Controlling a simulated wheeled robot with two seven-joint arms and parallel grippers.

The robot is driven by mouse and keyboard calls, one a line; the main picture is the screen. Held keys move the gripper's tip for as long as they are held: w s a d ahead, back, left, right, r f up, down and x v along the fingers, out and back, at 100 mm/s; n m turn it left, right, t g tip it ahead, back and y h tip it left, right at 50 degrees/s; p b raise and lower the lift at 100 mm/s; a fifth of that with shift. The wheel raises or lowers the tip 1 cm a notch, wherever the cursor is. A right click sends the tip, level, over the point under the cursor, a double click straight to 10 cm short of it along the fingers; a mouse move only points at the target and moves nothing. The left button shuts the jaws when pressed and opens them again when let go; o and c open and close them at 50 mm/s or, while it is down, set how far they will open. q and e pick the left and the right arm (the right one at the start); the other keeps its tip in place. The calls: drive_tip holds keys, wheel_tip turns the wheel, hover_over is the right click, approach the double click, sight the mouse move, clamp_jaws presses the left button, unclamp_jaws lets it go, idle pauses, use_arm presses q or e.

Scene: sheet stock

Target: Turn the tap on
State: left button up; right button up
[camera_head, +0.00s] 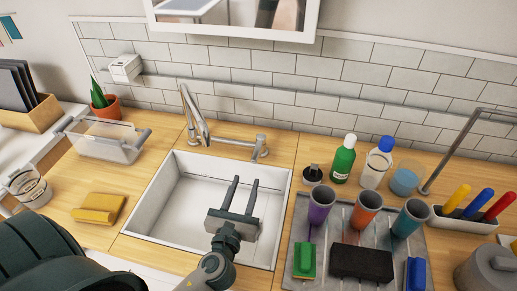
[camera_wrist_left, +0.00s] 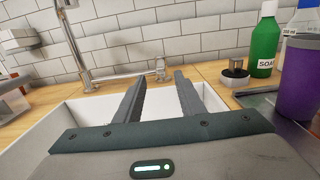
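The tap's silver spout (camera_head: 194,112) rises at the back edge of the white sink and arches forward; it also shows at the left of the left wrist view (camera_wrist_left: 75,50). A horizontal pipe joins it to an upright handle (camera_head: 260,147) on the right, which shows small in the left wrist view (camera_wrist_left: 161,70). My left gripper (camera_head: 244,182) is over the sink basin, its fingers apart and empty, pointing toward the back. It is in front of the handle and apart from it. My right gripper does not show in either view.
The sink (camera_head: 169,215) is empty. To its right are a green soap bottle (camera_head: 343,159), a black-knobbed stopper (camera_head: 312,174) and a drying mat (camera_head: 345,215) with coloured cups and brushes. A clear container (camera_head: 105,142) and yellow sponge (camera_head: 98,208) lie left.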

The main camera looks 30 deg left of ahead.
use_arm(q)
drive_tip(key=shift+w+f, duration=0.15)
drive_tip(key=shift+f, duration=0.25)
drive_tip(key=p, duration=0.4)
approach(260, 141)
drive_tip(key=x, duration=0.7)
drive_tip(key=shift+f, duration=0.2)
drive_tip(key=shift+w+a, duration=0.15)
drive_tip(key=shift+w, duration=0.45)
drive_tip(key=shift+c, duration=0.2)
clamp_jaws()
